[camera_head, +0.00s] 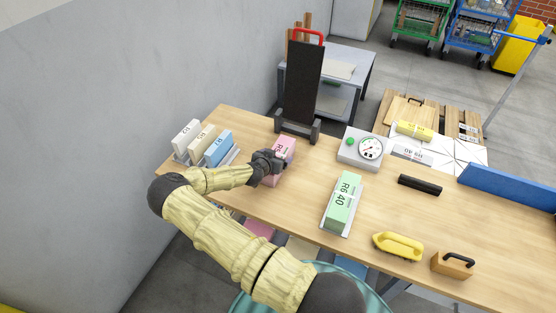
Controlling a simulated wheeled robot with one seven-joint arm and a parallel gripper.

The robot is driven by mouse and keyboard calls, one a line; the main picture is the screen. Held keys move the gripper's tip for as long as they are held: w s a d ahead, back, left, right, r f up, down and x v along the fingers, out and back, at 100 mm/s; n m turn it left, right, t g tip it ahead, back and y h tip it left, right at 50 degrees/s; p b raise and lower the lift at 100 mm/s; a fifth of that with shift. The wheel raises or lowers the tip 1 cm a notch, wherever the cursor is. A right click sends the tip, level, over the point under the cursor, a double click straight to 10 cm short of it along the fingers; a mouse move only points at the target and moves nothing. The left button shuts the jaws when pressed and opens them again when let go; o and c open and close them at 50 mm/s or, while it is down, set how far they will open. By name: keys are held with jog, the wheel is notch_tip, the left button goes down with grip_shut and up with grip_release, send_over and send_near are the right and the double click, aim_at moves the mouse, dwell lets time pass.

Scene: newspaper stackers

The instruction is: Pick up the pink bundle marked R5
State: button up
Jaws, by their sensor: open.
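The pink bundle (285,147) stands on the wooden table, left of the middle, in front of a dark upright stand. Its label begins with R; the rest is partly hidden behind my gripper. My gripper (274,164) is at the near side of the pink bundle and overlaps its lower left part in the picture. The jaws are open, but the fingers are dark and small, and I cannot tell whether they touch the bundle or straddle it.
White, cream and blue bundles (218,149) stand in a rack at left. A green bundle marked R6 40 (343,198), a dial scale (362,149), a black bar (419,185), a yellow tool (398,246) and a wooden block (453,264) lie rightward. The dark stand (302,85) rises behind.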

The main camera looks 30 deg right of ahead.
jog(key=shift+c, duration=0.5)
jog(key=c, duration=1.8)
jog(key=shift+r, duration=0.1)
grip_shut()
notch_tip(320, 180, up, 10)
